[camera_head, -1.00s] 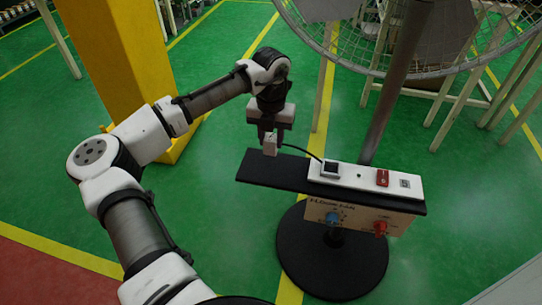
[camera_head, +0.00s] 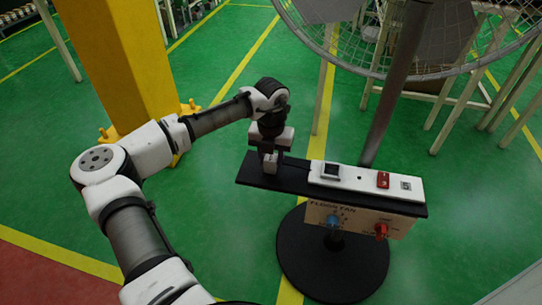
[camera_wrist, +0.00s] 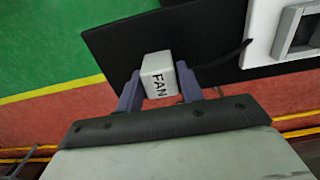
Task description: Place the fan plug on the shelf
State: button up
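The fan plug (camera_wrist: 158,75) is a small pale block marked "FAN" in the wrist view. It sits between the two fingers of my gripper (camera_wrist: 158,84), which look shut on its sides. In the head view the plug (camera_head: 270,166) and my gripper (camera_head: 270,158) are over the left part of the black shelf (camera_head: 295,185). The plug is at or just above the shelf surface; I cannot tell if it touches. The shelf also shows behind the plug in the wrist view (camera_wrist: 112,45). A dark cable (camera_wrist: 236,54) runs across the shelf.
A white power strip (camera_head: 352,178) with a black socket piece and a red switch (camera_head: 383,180) fills the shelf's right part. The fan pole (camera_head: 390,100) rises behind the shelf. A yellow pillar (camera_head: 115,60) stands at left.

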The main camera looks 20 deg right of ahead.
aim_at(271, 157)
jog(key=o, duration=0.3)
jog(key=shift+r, duration=0.1)
notch_tip(271, 157, up, 12)
jog(key=p, duration=0.1)
jog(key=shift+r, duration=0.15)
jog(key=shift+d, duration=0.1)
